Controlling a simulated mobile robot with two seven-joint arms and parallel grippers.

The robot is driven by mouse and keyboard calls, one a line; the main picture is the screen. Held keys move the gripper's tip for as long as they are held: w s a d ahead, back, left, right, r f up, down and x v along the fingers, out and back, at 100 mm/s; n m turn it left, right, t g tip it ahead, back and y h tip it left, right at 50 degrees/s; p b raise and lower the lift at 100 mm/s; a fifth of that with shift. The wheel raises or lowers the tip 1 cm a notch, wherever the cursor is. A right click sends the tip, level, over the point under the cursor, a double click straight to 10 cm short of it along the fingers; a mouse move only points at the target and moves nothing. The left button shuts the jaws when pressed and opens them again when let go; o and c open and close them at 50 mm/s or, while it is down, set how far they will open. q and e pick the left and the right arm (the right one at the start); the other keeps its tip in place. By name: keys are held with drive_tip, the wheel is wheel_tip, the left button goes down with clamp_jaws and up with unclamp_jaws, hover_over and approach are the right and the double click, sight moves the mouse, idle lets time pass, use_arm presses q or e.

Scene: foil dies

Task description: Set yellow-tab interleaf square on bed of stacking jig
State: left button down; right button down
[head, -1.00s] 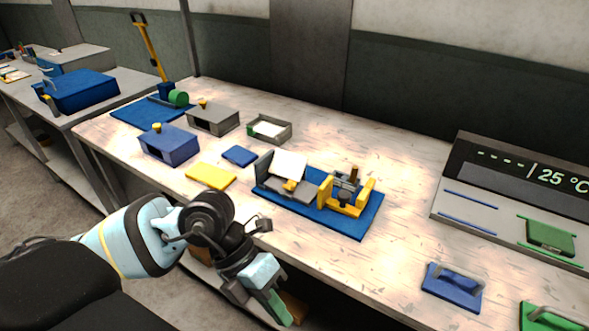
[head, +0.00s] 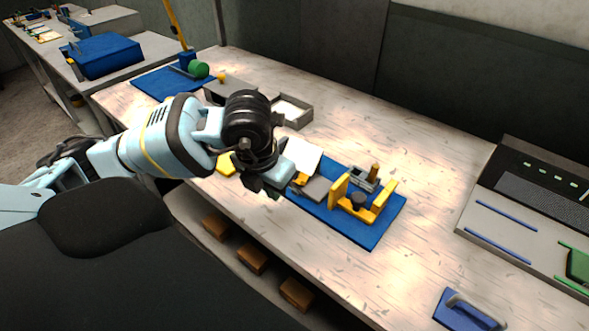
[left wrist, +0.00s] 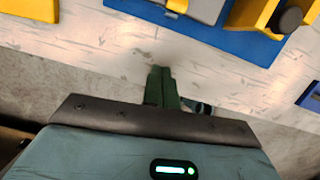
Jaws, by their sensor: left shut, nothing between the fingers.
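The stacking jig's grey bed (head: 317,189) is on a blue board (head: 350,231), beside a yellow fixture (head: 361,210) with a dark knob. A white square sheet (head: 304,154) lies tilted at the bed's back left, with a yellow tab (head: 300,179) at its front. I cannot tell whether the sheet lies flat. My left gripper (head: 262,187) is at the jig's front left and hides part of it. In the left wrist view its green fingers (left wrist: 162,85) are together and empty, pointing toward the board's edge (left wrist: 200,36). My right gripper is not in view.
A grey tray (head: 306,121) with white sheets stands behind the jig. A yellow pad (head: 225,164) and grey box (head: 216,93) are partly behind my arm. A blue handled block (head: 466,314) and display panel (head: 490,235) are to the right. The table between is clear.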

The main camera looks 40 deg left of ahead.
sight(296, 159)
use_arm(q)
drive_tip(key=w, duration=0.7)
drive_tip(key=shift+w, duration=0.4)
drive_tip(key=shift+w+f, duration=0.1)
drive_tip(key=shift+w, duration=0.05)
drive_tip(key=shift+f+p, duration=0.3)
drive_tip(key=shift+p, duration=0.05)
drive_tip(key=shift+f, duration=0.45)
